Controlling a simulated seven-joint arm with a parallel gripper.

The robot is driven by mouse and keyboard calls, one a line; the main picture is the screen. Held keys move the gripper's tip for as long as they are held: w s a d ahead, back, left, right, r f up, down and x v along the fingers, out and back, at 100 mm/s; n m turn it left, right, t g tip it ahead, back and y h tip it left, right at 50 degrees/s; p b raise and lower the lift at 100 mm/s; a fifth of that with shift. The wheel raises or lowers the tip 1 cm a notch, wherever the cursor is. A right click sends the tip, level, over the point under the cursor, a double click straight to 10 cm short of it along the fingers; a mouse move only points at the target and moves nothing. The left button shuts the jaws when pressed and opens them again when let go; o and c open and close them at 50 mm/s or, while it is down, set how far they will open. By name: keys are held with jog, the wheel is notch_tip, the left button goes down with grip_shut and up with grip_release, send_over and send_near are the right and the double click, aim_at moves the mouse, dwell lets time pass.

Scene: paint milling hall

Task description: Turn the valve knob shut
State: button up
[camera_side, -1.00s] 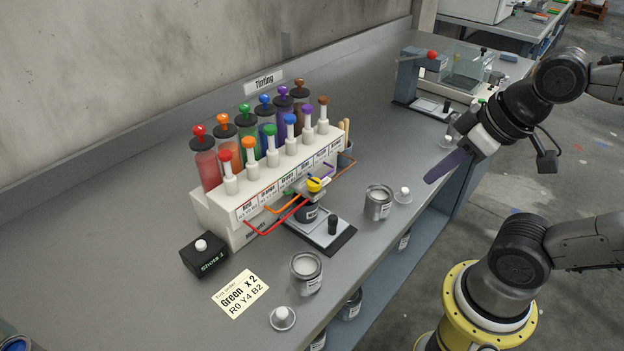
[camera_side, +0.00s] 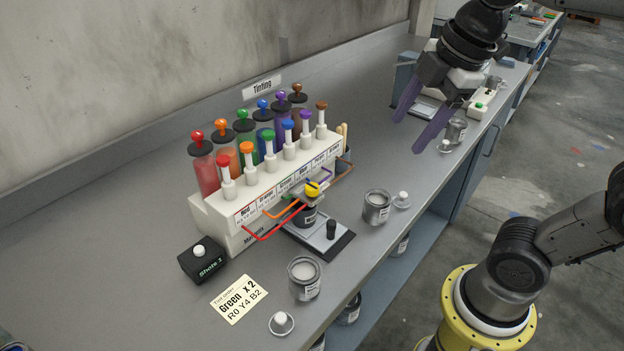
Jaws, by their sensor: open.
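The likely valve knob is a yellow round knob with a dark bar (camera_side: 313,188), at the front middle of the white tinting dispenser (camera_side: 222,220). The coloured outlet pipes run close around it. A small can (camera_side: 306,216) stands below it on a plate. My gripper (camera_side: 408,137) is up and to the right of the knob, above the bench, well apart from it. Its two purple fingers are spread, point down and left, and hold nothing. The knob is too small to tell its exact turn position.
Open cans (camera_side: 377,208) and (camera_side: 304,277) stand near the front edge with white-knobbed lids (camera_side: 281,322) beside them. A black counter box (camera_side: 202,259) and an order card (camera_side: 239,299) lie at left. Bare bench (camera_side: 390,150) lies between dispenser and gripper.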

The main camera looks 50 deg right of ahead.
jog(key=w+a+r+n+g, duration=0.2)
jog(key=w+n, duration=0.4)
jog(key=w, duration=0.3)
jog(key=n+g, duration=0.2)
send_over(312, 186)
notch_tip(312, 186, down, 7)
notch_tip(312, 186, down, 12)
jog(key=shift+f, duration=0.25)
grip_shut()
